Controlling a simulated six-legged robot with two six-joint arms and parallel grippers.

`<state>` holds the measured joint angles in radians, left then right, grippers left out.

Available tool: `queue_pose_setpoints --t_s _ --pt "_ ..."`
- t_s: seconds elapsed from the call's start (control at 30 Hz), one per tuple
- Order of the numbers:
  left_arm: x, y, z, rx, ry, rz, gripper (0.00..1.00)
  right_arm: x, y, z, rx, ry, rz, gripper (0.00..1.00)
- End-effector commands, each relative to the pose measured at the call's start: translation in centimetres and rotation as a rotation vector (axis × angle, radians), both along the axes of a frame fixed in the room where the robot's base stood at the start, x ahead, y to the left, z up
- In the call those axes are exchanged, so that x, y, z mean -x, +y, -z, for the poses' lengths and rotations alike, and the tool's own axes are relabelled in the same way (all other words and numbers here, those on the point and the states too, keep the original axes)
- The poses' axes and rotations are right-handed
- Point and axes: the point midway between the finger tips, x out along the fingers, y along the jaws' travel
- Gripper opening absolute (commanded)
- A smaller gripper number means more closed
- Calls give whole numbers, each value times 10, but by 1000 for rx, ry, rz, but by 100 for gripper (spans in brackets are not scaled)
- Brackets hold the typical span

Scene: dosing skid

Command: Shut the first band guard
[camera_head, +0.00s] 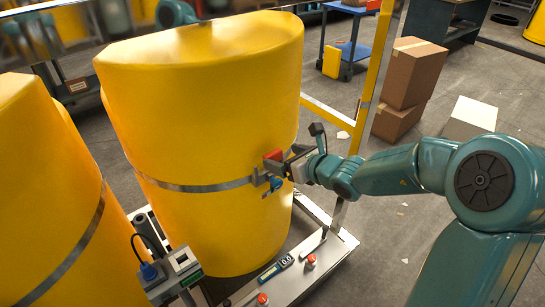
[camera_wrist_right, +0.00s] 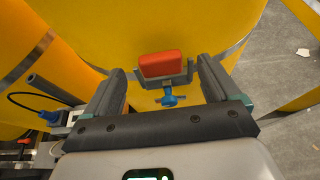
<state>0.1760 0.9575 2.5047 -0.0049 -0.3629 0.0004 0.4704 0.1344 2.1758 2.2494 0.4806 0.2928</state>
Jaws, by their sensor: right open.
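The first band guard is a red block (camera_head: 273,155) on the steel band of the large yellow tank (camera_head: 215,120). In the right wrist view the red guard (camera_wrist_right: 163,65) sits in a grey bracket, and a blue T-shaped screw (camera_wrist_right: 170,98) shows uncovered below it. The blue screw also shows in the head view (camera_head: 273,184). My right gripper (camera_head: 284,163) is at the guard. In the wrist view its two fingers (camera_wrist_right: 161,68) are apart, one on each side of the guard, and I see no clear contact. My left gripper is not in view.
A second yellow tank (camera_head: 50,200) stands at the left. A metal skid ledge (camera_head: 328,252) below carries red buttons, a small display (camera_head: 286,261) and a blue-plugged device (camera_head: 172,275). Cardboard boxes (camera_head: 412,72) and a yellow post (camera_head: 374,75) stand behind my right arm.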

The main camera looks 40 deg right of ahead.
Motion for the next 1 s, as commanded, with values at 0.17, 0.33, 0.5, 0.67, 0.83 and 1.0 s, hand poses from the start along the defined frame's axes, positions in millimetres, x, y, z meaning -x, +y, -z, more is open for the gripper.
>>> queue_pose_setpoints --t_s 0.17,0.33,0.5,0.67,0.83,1.0 --pt "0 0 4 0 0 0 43 -34 5 15 0 2 -4 89" --pt "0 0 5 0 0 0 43 -50 5 21 -1 1 -3 89" --pt "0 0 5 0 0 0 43 -54 5 22 0 0 -2 89" --pt "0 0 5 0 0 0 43 -53 5 22 0 0 -2 89" --pt "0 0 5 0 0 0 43 -53 5 22 0 0 -2 37" --pt "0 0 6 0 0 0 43 -53 5 22 0 0 -2 13"
